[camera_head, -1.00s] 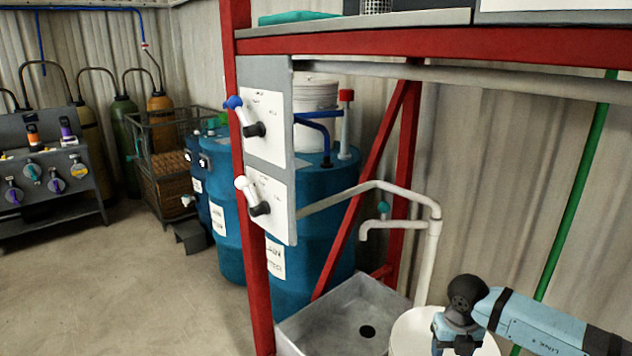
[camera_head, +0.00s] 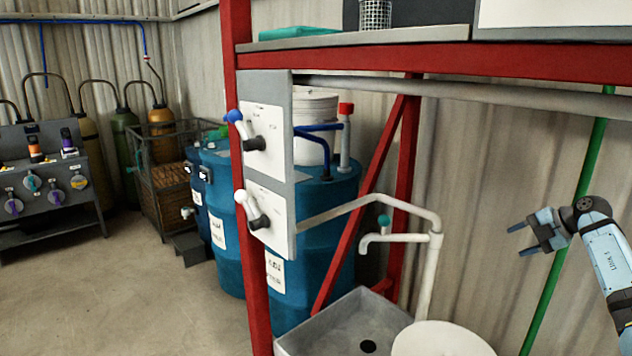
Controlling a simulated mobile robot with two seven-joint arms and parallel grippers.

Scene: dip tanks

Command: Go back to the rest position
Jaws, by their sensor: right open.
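My right gripper (camera_head: 524,238) is at the right side of the head view, in front of the corrugated wall. It is open, with its fingers pointing left and nothing between them. Its light blue arm comes in from the right edge. The gripper is up and to the right of a white round bucket (camera_head: 440,340), apart from it. My left gripper is not in view.
A red steel frame (camera_head: 430,52) carries a shelf and two lever panels (camera_head: 268,140). A grey sink (camera_head: 335,318) stands under a pale tap pipe (camera_head: 432,265). Blue drums (camera_head: 315,235) stand behind. A green pole (camera_head: 562,262) is beside my gripper. Open floor (camera_head: 120,300) lies at left.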

